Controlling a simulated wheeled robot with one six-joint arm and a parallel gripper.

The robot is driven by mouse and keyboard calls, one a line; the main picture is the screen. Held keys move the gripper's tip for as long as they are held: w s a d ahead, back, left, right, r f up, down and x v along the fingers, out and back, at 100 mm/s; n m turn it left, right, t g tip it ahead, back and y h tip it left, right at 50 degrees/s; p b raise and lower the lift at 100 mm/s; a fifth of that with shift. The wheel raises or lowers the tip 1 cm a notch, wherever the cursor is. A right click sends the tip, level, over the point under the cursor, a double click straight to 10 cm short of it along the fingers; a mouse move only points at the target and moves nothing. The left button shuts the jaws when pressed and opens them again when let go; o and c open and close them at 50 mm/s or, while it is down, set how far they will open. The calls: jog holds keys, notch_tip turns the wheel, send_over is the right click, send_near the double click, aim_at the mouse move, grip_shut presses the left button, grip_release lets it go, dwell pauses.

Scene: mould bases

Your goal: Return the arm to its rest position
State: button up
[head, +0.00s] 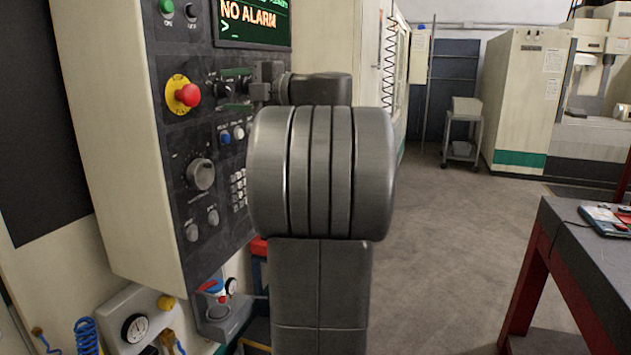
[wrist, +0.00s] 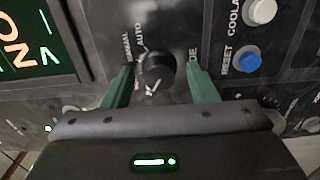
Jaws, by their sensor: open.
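My gripper (head: 264,82) is in front of the machine's control panel (head: 172,140), below its screen. In the wrist view, my gripper's two green fingers (wrist: 160,72) are apart, with nothing held between them. A black mode knob (wrist: 155,72) with MANUAL and AUTO labels shows between the fingertips. Gaps show on both sides of the knob; how far the tips are from the panel I cannot tell. My arm is stretched out forward, and its thick grey link hides part of the panel in the head view.
The screen (head: 252,14) reads NO ALARM. A red emergency button (head: 186,94) and a large grey dial (head: 201,174) stick out of the panel. A blue button (wrist: 247,59) is right of the knob. A dark-topped bench (head: 585,262) stands at the right; open floor (head: 450,230) lies between.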

jog(key=m, duration=0.1)
jog(key=m+p, duration=0.1)
jog(key=m, duration=0.1)
jog(key=shift+d+r, duration=0.2)
jog(key=m+p, duration=0.2)
jog(key=m, duration=0.3)
jog(key=shift+f+m, duration=0.15)
jog(key=shift+m, duration=0.15)
jog(key=m+p, duration=0.1)
jog(key=m, duration=0.3)
jog(key=shift+s, duration=0.1)
jog(key=shift+f+m, duration=0.1)
jog(key=shift+m, duration=1.5)
